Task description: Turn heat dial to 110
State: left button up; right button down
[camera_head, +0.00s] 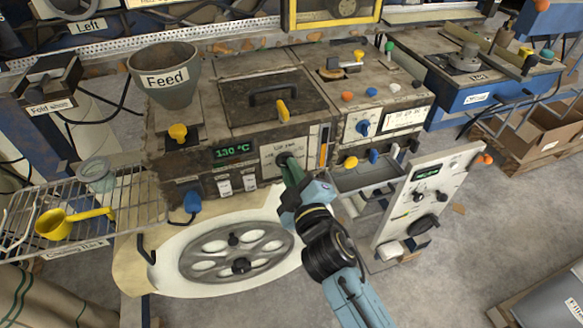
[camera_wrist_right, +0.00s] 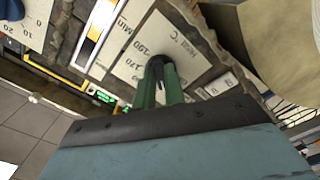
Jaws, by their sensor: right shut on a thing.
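The heat dial (camera_wrist_right: 157,68) is a dark knob on a pale scale plate marked "Heat °C" in the right wrist view. Numbers such as 170 and 190 show on the plate; the rest is partly covered. In the head view the dial (camera_head: 283,158) sits on the machine's front panel. A green display (camera_head: 234,151) left of it reads 130 °C. My right gripper (camera_head: 288,166) is shut on the dial, its green fingers around the knob; they also show in the right wrist view (camera_wrist_right: 160,80). My left gripper is not in view.
A grey Feed hopper (camera_head: 164,75) stands on the machine's left. A blue knob (camera_head: 192,202) and a yellow knob (camera_head: 178,132) stick out at left. A blue dial (camera_head: 363,127) is on the right panel. A wire rack (camera_head: 130,212) holds a yellow scoop (camera_head: 60,223).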

jog(key=shift+n, duration=0.5)
jog(key=c, duration=1.5)
grip_release()
jog(key=shift+s, duration=0.1)
jog(key=v, duration=1.3)
jog(key=shift+d, duration=0.1)
